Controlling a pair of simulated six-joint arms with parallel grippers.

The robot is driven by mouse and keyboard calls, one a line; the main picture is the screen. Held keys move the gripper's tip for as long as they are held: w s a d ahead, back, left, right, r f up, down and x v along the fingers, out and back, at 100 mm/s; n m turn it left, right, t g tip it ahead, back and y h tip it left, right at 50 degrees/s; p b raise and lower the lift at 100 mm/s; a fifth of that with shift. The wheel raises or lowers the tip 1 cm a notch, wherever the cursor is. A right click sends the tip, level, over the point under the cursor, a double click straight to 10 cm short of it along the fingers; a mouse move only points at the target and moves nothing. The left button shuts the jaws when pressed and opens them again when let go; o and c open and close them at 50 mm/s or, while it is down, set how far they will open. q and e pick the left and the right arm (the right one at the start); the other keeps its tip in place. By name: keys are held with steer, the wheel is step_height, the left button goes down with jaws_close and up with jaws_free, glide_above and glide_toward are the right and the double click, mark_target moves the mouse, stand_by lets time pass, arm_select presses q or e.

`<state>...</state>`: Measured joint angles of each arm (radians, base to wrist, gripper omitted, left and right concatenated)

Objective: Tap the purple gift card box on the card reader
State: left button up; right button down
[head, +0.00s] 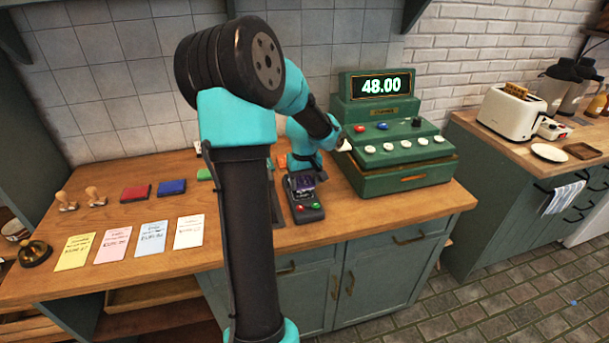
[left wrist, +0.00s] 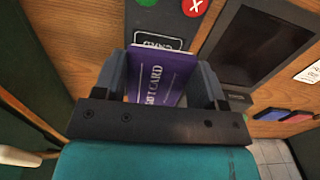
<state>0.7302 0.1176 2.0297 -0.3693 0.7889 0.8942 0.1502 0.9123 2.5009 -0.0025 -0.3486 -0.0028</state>
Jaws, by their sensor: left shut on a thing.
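The purple gift card box (left wrist: 165,77) is held between the two fingers of my left gripper (left wrist: 158,68) in the left wrist view. In the head view the purple box (head: 303,184) shows over the upper part of the dark card reader (head: 309,215). The reader has red and green buttons at its near end, and it also shows beyond the box in the left wrist view (left wrist: 172,19). I cannot tell whether box and reader touch. My left arm hides part of the counter. My right gripper is not in view.
A green cash register (head: 400,165) reading 48.00 stands right of the reader. A dark flat screen (left wrist: 262,45) lies beside the reader. Several paper cards, two ink pads, two wooden stamps and a bell (head: 35,252) are on the left counter.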

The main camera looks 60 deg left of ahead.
arm_select(q)
steer(key=shift+f, duration=1.5)
steer(key=shift+r, duration=5)
